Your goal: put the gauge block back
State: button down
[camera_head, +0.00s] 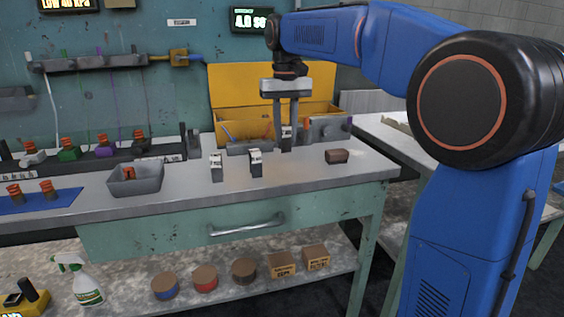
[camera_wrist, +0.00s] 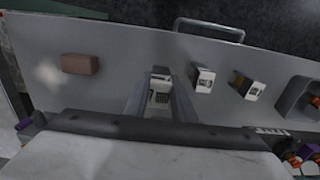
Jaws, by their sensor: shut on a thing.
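My gripper (camera_head: 285,127) points down over the rear of the bench top (camera_head: 312,173), its fingers shut on a small dark block with a white face (camera_head: 287,138). In the wrist view this held block (camera_wrist: 160,90) sits between the two fingers and shows printed marks. I take it as the gauge block. I cannot tell whether its bottom touches the bench. Two similar upright blocks stand nearer the front edge, one on the left (camera_head: 216,167) and one on the right (camera_head: 255,163); they also show in the wrist view (camera_wrist: 248,87) (camera_wrist: 203,80).
A brown block (camera_head: 337,156) lies to the right of my gripper. A grey bin (camera_head: 135,178) stands to the left. A yellow case (camera_head: 235,95) and a grey fixture (camera_head: 329,128) stand close behind. Bare bench lies between the brown block and the standing blocks.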

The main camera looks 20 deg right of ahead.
aim_at(286, 126)
jog(key=shift+f, duration=3.2)
jog(key=shift+f, duration=0.15)
jog(key=c, duration=1.5)
grip_release()
notch_tip(286, 126, up, 12)
jog(key=shift+r, duration=0.15)
jog(key=s+d+f+t, duration=0.1)
jog(key=s+d+f, duration=0.1)
jog(key=s+f, duration=0.7)
jog(key=s+d+f+t, duration=0.2)
jog(key=s+f, duration=0.7)
jog(key=s, duration=0.4)
jog(key=s+d+f+t, duration=0.1)
jog(key=s+d+f, duration=0.2)
jog(key=s+f, duration=0.7)
jog(key=shift+s+t, duration=0.4)
